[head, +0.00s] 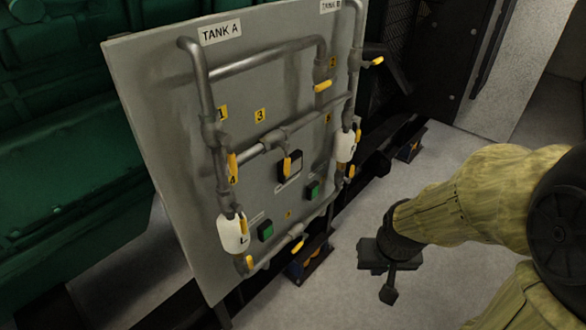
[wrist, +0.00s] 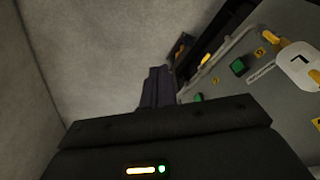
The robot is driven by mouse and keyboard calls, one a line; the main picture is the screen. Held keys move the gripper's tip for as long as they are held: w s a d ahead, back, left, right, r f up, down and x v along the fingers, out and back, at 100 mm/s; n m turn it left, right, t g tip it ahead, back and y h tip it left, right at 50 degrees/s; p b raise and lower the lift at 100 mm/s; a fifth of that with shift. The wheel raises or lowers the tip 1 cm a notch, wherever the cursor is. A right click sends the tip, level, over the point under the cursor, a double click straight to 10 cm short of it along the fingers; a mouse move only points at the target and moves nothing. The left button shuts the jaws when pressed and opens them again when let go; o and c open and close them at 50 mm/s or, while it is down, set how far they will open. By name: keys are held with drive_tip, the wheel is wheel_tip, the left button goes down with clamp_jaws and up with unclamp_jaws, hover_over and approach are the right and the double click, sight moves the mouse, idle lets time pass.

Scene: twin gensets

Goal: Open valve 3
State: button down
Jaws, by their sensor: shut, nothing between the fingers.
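The grey pipe panel (head: 150,120) stands at centre left in the head view, tilted in the picture. Its yellow label 3 (head: 260,115) sits above a horizontal pipe. Below and right of that label, a yellow valve handle (head: 286,166) hangs down from the pipe, roughly crosswise to it. My gripper (head: 389,294) is to the right of the panel, apart from it, over the pale floor. It is shut and empty. In the wrist view, the closed fingers (wrist: 157,88) point towards the floor, and the panel (wrist: 285,95) shows at the right.
Other yellow handles, such as one on the lower pipe (head: 297,244), are close by. Two white canisters, one at lower left (head: 233,233), and green buttons (head: 265,231) are on the panel. Dark green machinery (head: 60,160) stands behind.

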drive_tip(key=w+a+m+t+y+p, duration=0.2)
drive_tip(key=w+m+t+y+p, duration=0.25)
drive_tip(key=w, duration=1.35)
drive_tip(key=w+a+r+m+t+y+p, duration=0.4)
drive_tip(key=a+m+t+y, duration=0.1)
drive_tip(key=a+m+y, duration=0.1)
drive_tip(key=shift+a+t+y, duration=0.35)
drive_tip(key=shift+a+y, duration=0.25)
drive_tip(key=shift+y, duration=0.35)
drive_tip(key=shift+w, duration=0.15)
